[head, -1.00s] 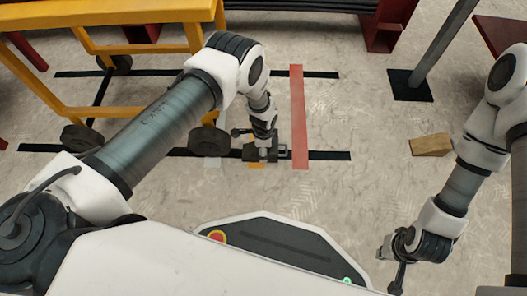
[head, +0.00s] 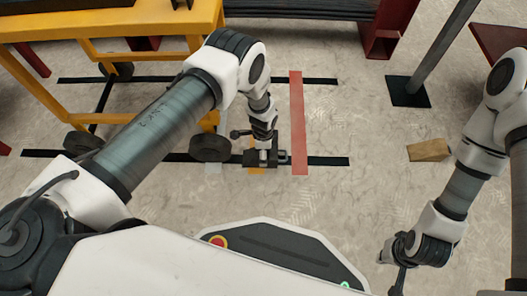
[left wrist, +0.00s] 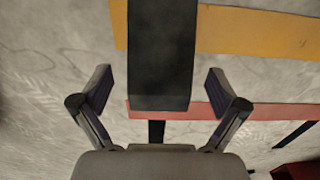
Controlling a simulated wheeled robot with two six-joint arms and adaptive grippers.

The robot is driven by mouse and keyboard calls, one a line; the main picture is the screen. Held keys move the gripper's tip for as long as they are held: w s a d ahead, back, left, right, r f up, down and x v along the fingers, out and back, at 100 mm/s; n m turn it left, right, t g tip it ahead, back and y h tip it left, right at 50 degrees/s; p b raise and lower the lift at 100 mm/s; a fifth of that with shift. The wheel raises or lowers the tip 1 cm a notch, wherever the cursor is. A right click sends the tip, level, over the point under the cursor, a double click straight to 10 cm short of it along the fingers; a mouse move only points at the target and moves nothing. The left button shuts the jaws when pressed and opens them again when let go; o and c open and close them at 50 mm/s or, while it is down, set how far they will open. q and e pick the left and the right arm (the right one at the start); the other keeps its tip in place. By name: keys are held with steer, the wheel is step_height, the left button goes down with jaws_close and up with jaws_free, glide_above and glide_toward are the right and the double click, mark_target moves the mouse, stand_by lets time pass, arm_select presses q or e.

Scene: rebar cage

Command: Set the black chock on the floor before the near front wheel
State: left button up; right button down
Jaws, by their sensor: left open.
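The black chock (left wrist: 161,60) shows in the left wrist view as a dark block between the two fingers of my left gripper (left wrist: 160,88). The fingers are open, with a gap on each side of it. In the head view my left gripper (head: 265,159) is low over the floor, just right of the near front wheel (head: 210,148) of the yellow cart (head: 170,46). There the chock is hard to tell from the dark fingers. My right gripper (head: 393,270) hangs at the lower right, away from the cart; its finger opening is unclear.
A red strip (head: 298,120) crosses the black floor lines right of my left gripper. A yellow strip (left wrist: 255,33) lies by the chock. A wooden wedge (head: 428,150) lies to the right, near a post's black base plate (head: 408,92). The floor between is clear.

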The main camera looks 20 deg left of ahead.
arm_select(q)
step_height(320, 180, up, 9)
steer(key=p, duration=0.4)
